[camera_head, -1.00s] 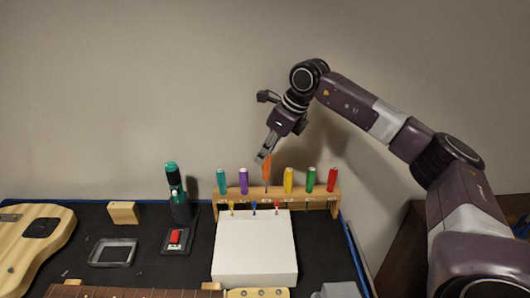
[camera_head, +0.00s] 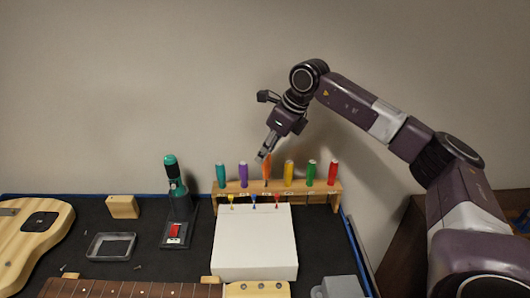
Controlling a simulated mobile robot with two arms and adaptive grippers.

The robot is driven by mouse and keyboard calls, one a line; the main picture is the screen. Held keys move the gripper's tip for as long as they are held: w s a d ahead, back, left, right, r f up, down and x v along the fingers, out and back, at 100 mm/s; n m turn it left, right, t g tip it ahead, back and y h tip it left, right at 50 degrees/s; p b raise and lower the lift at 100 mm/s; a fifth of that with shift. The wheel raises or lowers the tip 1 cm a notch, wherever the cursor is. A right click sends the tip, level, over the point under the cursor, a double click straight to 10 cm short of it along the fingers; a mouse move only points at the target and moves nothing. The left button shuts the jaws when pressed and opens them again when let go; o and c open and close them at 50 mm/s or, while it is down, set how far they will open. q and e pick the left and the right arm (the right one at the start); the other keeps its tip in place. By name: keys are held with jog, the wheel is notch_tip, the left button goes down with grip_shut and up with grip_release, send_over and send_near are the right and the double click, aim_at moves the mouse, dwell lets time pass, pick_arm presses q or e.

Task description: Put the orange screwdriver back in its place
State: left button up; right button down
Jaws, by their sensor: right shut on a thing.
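The orange screwdriver (camera_head: 266,171) is upright in my right gripper (camera_head: 264,157), between the purple screwdriver (camera_head: 243,175) and the yellow screwdriver (camera_head: 288,174). The gripper is shut on the upper part of its handle. The handle is over the wooden rack (camera_head: 328,190) and level with the other handles in the row. The teal (camera_head: 221,175), green (camera_head: 311,173) and red (camera_head: 333,173) screwdrivers stand upright in the rack. Whether the orange tip is fully seated in a hole is hidden from view. My left gripper is not in view.
A white box (camera_head: 255,250) stands in front of the rack, with small coloured tools at its back edge. A green and black tool (camera_head: 176,190) stands on the left. A guitar body (camera_head: 30,240), wooden block (camera_head: 123,207), tray (camera_head: 111,246) and fretboard (camera_head: 130,289) are also on the bench.

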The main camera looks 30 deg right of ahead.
jog(key=shift+f+b, duration=0.9)
jog(key=shift+f, duration=0.6)
jog(key=c, duration=1.7)
grip_release()
jog(key=shift+c, duration=0.2)
jog(key=shift+r, duration=0.1)
jog(key=v, duration=1.1)
jog(key=shift+s+r, duration=0.15)
jog(key=shift+r, duration=0.2)
jog(key=shift+d, duration=0.15)
